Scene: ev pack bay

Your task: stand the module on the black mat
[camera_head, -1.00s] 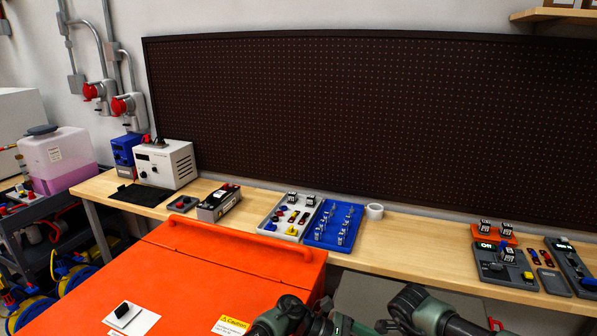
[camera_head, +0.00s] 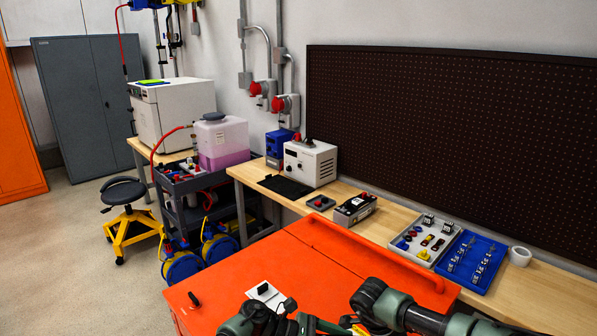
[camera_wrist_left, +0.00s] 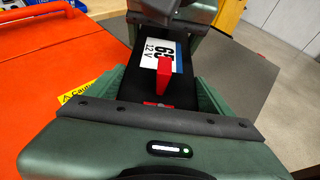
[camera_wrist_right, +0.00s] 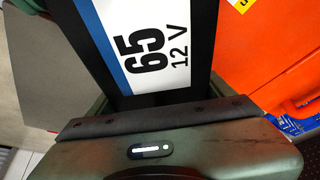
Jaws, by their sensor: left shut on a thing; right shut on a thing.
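The module is a black box with a white and blue label reading 65 12 V. It shows in the left wrist view (camera_wrist_left: 148,83) with a red part on top, and in the right wrist view (camera_wrist_right: 110,75). My left gripper (camera_wrist_left: 158,88) is shut on it, with green fingers on either side. My right gripper (camera_wrist_right: 145,88) is also shut on it. In the head view the module cannot be made out among my arms at the bottom edge. The black mat (camera_head: 287,187) lies bare on the wooden bench, in front of a white instrument.
The orange cabinet top (camera_head: 330,262) lies between my arms and the bench (camera_head: 405,216). Beside the mat are the white instrument (camera_head: 310,163), a small grey box (camera_head: 321,203) and a black-and-grey box (camera_head: 355,209). A dark cart (camera_head: 190,195) and stool (camera_head: 124,192) stand left.

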